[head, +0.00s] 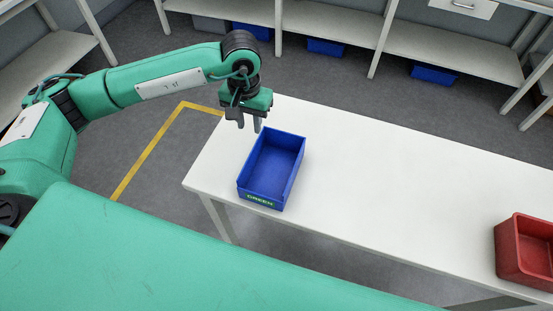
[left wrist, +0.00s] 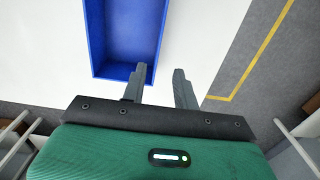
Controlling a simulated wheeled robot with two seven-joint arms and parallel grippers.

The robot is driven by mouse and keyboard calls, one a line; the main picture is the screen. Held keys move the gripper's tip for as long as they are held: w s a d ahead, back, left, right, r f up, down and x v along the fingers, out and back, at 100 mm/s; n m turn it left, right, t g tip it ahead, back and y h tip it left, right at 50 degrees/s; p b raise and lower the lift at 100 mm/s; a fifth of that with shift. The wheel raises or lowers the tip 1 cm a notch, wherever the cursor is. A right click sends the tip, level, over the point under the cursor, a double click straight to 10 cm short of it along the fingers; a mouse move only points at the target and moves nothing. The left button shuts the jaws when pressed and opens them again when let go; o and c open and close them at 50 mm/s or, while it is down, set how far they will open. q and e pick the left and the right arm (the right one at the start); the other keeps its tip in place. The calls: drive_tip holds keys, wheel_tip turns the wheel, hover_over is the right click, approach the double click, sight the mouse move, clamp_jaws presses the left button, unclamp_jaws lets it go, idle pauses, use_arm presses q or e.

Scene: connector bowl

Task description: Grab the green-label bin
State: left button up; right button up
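The green-label bin (head: 272,170) is an empty blue bin with a green "GREEN" label on its front wall. It stands upright near the left end of the white table. Whether the fingers are level with the rim is hard to tell. My right gripper is not in view.
A red bin (head: 524,252) stands at the right end of the white table (head: 400,180); the middle is clear. Shelves with several blue bins (head: 326,47) stand behind, across a grey floor. A yellow line (head: 150,152) marks the floor at the left.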

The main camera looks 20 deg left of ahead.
use_arm(q)
drive_tip(key=p, duration=0.1)
hover_over(252, 151)
wheel_tip(252, 151, down, 6)
drive_tip(key=shift+w+a+f, duration=0.1)
drive_tip(key=shift+w, duration=0.05)
drive_tip(key=shift+w+f, duration=0.1)
drive_tip(key=shift+f, duration=0.25)
drive_tip(key=shift+f+p, duration=0.4)
drive_tip(key=shift+p, duration=0.2)
drive_tip(key=f, duration=0.1)
drive_tip(key=f+p, duration=0.2)
drive_tip(key=shift+s+f, duration=0.2)
drive_tip(key=shift+s, duration=0.05)
drive_tip(key=shift+f, duration=0.65)
clamp_jaws()
